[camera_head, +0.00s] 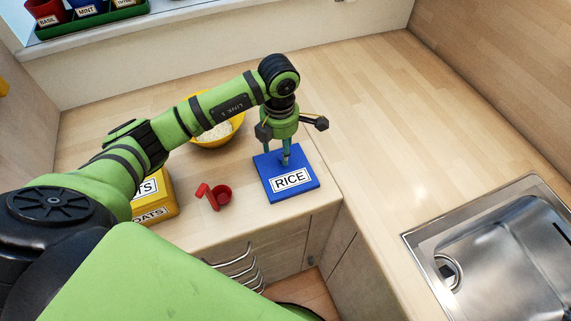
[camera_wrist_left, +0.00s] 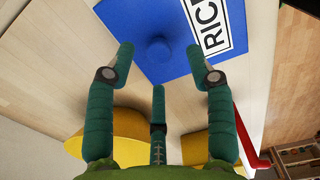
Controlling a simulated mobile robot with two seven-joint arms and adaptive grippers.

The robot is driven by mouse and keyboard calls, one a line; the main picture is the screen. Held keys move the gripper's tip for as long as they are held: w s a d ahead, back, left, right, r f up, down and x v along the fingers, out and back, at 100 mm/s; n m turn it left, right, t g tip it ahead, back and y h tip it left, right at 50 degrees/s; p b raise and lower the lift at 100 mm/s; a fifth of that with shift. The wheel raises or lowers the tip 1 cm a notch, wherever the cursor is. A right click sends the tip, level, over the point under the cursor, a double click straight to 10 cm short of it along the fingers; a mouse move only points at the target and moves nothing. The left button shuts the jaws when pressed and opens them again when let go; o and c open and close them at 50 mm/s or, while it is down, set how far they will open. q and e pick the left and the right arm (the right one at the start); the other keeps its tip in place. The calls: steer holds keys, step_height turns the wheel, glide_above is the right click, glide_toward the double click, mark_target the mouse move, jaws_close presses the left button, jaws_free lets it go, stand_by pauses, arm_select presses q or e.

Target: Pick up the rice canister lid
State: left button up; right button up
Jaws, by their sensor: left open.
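The blue rice canister lid (camera_head: 271,166) with a white RICE label is on the counter at the near edge. In the left wrist view the lid (camera_wrist_left: 180,22) shows a round blue knob (camera_wrist_left: 157,51). My left gripper (camera_head: 285,157) points down over the lid. In the left wrist view its fingers (camera_wrist_left: 158,60) are open and spread around the knob, apart from it in the picture. The exact height of the fingertips over the lid is hard to tell. My right gripper is not in view.
A red scoop (camera_head: 221,194) lies left of the lid. A yellow oats canister (camera_head: 160,208) stands farther left, partly behind my arm. A yellow bowl (camera_head: 236,130) of rice is behind. A steel sink (camera_head: 500,250) is at right. The counter between lid and sink is clear.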

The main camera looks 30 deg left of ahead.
mark_target(281, 155)
arm_select(q)
steer(key=shift+w+d+f+p, duration=0.1)
steer(key=shift+f+p, duration=0.55)
steer(key=shift+f, duration=1.25)
jaws_close()
steer(key=shift+r, duration=0.15)
